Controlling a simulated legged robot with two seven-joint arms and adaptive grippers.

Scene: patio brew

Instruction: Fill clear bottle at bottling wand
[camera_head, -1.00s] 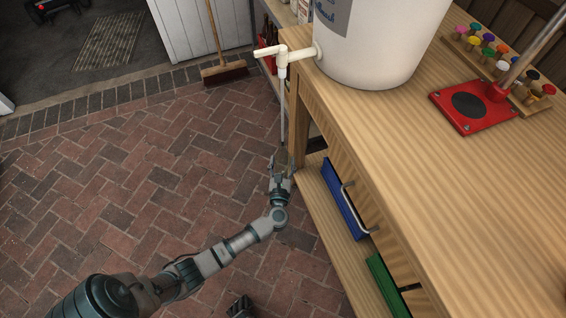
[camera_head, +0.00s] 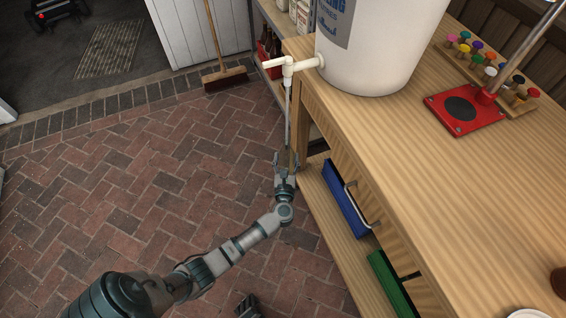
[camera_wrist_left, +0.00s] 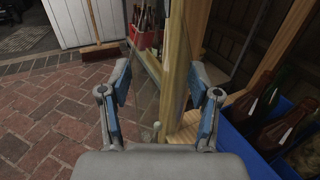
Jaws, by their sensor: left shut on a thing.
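My left gripper (camera_head: 286,162) is beside the near corner of the wooden bench, directly below the white tap (camera_head: 286,66) of the bucket. The thin bottling wand (camera_head: 288,115) hangs straight down from the tap, its lower end reaching the gripper. In the left wrist view my gripper (camera_wrist_left: 163,95) has its blue-padded fingers spread around a faint, see-through shape, the clear bottle (camera_wrist_left: 147,98). Its outline is hard to make out, and I cannot tell its fill level. A small pale tip (camera_wrist_left: 157,128) shows low between the fingers.
The white bucket (camera_head: 375,50) stands on the bench (camera_head: 430,165). A red-based stand (camera_head: 463,110) and coloured caps are farther right. Blue (camera_head: 345,198) and green (camera_head: 390,283) crates sit on the lower shelf. A broom (camera_head: 225,76) stands behind. Brick floor to the left is clear.

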